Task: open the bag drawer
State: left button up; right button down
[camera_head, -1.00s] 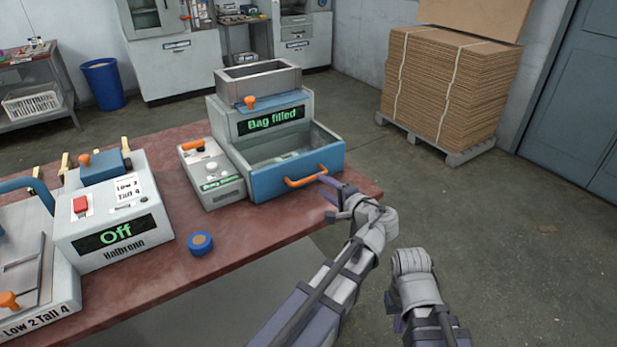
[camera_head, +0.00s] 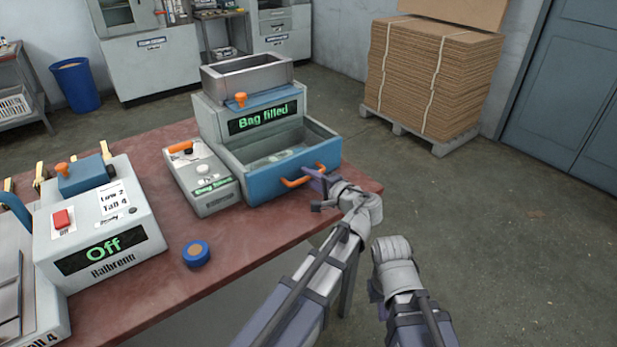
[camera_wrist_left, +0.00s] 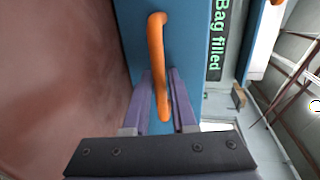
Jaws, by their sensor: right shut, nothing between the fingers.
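The bag drawer (camera_head: 259,187) is blue-fronted and stands pulled out of the grey machine (camera_head: 213,120), whose display reads "Bag filled". Something pale lies inside it, too small to make out. Its orange handle (camera_head: 292,183) also shows in the left wrist view (camera_wrist_left: 157,50). My left gripper (camera_head: 309,178) is at the handle's right part. In the left wrist view its purple fingers (camera_wrist_left: 161,100) lie close on both sides of the handle, shut on it. My right gripper (camera_head: 376,290) is shut and empty, low beside the left arm, its fingers mostly hidden.
A grey box (camera_head: 205,178) stands left of the drawer. A blue tape roll (camera_head: 196,254) lies on the red table (camera_head: 150,270). A machine reading "Off" (camera_head: 100,230) is at the left. Strapped cardboard (camera_head: 435,75) stands behind. The floor to the right is clear.

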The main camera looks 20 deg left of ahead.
pick_arm(q)
grip_shut()
dwell(1.0)
